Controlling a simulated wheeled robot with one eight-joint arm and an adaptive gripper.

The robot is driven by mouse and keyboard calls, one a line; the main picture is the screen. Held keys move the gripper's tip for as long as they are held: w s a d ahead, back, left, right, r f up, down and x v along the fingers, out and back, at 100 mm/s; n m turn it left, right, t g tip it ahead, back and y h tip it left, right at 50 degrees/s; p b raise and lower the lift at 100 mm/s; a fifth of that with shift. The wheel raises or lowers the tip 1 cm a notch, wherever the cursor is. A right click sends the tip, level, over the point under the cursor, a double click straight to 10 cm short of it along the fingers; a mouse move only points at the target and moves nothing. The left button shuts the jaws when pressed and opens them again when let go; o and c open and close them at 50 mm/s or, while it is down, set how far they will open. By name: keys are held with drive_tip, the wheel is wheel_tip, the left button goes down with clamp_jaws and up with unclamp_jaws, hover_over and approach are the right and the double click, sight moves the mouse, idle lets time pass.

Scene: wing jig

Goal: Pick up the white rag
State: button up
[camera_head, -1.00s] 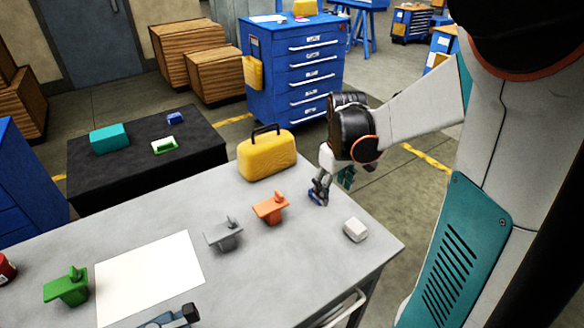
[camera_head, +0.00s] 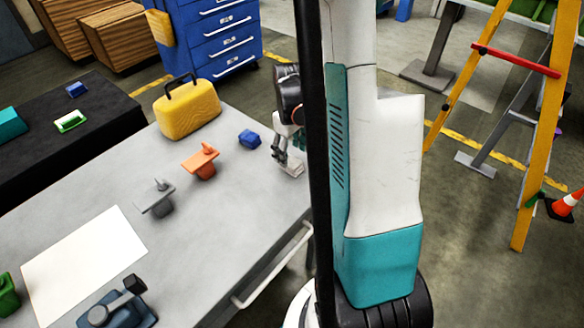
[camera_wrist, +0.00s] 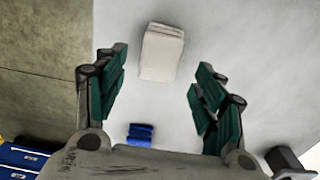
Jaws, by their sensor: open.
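The white rag (camera_head: 292,170) is a small folded block on the grey table, near its right edge. It also shows in the wrist view (camera_wrist: 161,52), a little beyond my fingertips and between their lines. My gripper (camera_head: 279,158) is just above and beside the rag in the head view, and covers part of it. In the wrist view my gripper (camera_wrist: 158,85) has its teal finger pads wide apart with nothing between them. I cannot tell the exact height of the fingers above the rag.
A blue folded block (camera_head: 249,138) lies on the grey table (camera_head: 225,220) close to the rag. Orange (camera_head: 201,161) and grey (camera_head: 157,199) parts stand farther left. A yellow case (camera_head: 187,108) stands at the back edge. A yellow ladder (camera_head: 545,130) stands right on the floor.

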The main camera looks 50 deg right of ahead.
sight(292, 162)
drive_tip(key=f+b, duration=0.1)
drive_tip(key=f, duration=0.2)
drive_tip(key=f+b, duration=0.1)
drive_tip(key=f, duration=0.1)
drive_tip(key=shift+s+d+f+b, duration=0.1)
drive_tip(key=shift+s+f+b, duration=0.05)
drive_tip(key=shift+s+b, duration=0.15)
drive_tip(key=c, duration=1.2)
drive_tip(key=shift+c, duration=0.2)
wheel_tip(292, 162, up, 20)
drive_tip(key=p, duration=0.7)
